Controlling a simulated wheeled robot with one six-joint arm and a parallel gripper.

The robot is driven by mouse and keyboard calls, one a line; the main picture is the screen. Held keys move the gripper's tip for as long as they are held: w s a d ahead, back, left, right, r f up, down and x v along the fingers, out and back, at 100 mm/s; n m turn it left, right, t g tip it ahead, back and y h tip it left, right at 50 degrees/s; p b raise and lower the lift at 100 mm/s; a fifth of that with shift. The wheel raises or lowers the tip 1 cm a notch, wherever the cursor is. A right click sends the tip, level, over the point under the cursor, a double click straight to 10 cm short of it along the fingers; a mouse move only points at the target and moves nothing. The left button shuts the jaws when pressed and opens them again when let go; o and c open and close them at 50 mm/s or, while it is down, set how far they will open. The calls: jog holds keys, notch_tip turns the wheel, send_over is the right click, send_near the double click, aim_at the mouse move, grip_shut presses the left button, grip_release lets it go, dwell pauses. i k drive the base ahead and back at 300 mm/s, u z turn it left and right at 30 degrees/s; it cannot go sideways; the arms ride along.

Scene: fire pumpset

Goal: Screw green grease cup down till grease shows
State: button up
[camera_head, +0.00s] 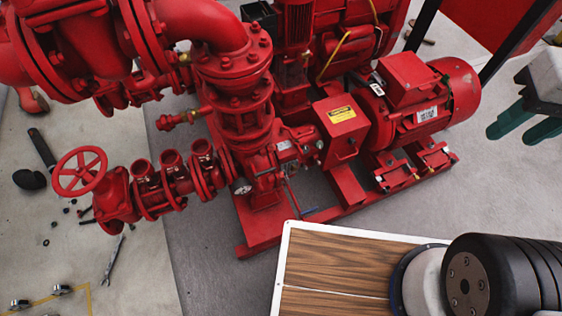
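I cannot make out a green grease cup or any grease in this view. The red pump (265,160) stands in the middle, joined to the red motor (425,100) through a boxed coupling guard (342,125) with a yellow label. My gripper (513,132) is at the upper right edge, partly cut off by the frame. It has a pale body and two dark green fingers, which stand apart with floor visible between them. It appears empty, to the right of the motor and clear of it.
A red handwheel valve (80,172) stands at the left, with large red pipes (205,25) above. A wrench (112,262) and several small dark parts lie on the floor. My wood-topped base fills the bottom right. Floor right of the motor is clear.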

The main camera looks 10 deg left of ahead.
aim_at(318, 144)
jog(key=u, duration=0.45)
jog(key=k, duration=0.65)
jog(key=z, duration=0.6)
jog(key=k, duration=0.55)
jog(key=u, duration=1.4)
jog(key=i, duration=0.85)
jog(key=z, duration=0.65)
jog(key=i, duration=0.45)
jog(key=z, duration=0.55)
